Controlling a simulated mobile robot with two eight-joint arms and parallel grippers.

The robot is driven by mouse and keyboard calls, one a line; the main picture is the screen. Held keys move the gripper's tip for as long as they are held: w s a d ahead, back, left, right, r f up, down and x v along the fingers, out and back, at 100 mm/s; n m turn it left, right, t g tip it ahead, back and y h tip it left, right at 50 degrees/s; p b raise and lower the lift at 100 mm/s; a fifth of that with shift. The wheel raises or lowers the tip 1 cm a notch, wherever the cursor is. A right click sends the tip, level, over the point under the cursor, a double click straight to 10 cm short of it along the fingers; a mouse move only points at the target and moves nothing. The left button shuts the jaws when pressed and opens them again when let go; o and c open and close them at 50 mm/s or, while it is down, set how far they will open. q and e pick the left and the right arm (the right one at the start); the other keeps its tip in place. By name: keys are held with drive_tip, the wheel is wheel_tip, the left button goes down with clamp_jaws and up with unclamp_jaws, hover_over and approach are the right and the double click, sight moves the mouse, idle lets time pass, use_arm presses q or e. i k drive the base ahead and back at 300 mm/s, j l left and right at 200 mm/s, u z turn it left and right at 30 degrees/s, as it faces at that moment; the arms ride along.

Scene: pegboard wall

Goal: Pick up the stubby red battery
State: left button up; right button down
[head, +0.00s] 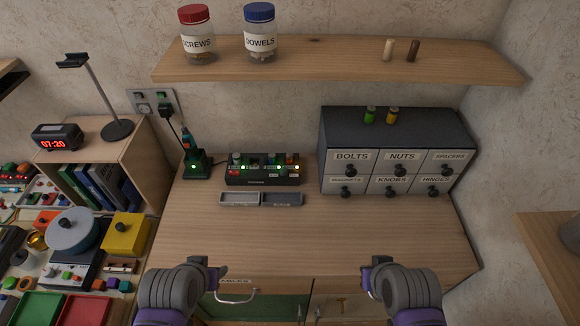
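A black charger (264,177) stands at the back of the wooden worktop, with several small upright cells and lit lamps. A small red patch (235,173) shows at its left end; it is too small to tell whether it is a stubby red battery. My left gripper (222,278) and my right gripper (368,279) are over the front edge of the worktop, far from the charger. Both look open and empty.
A two-part grey tray (261,199) lies before the charger. A green-lit tool dock (197,163) stands left of it, the labelled drawer cabinet (396,150) right. A shelf (335,62) with jars overhangs the back. The worktop's middle and front are clear.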

sight(289, 156)
drive_tip(key=j+u, duration=0.35)
drive_tip(key=u, duration=0.15)
drive_tip(key=j+u, duration=0.3)
drive_tip(key=u, duration=0.15)
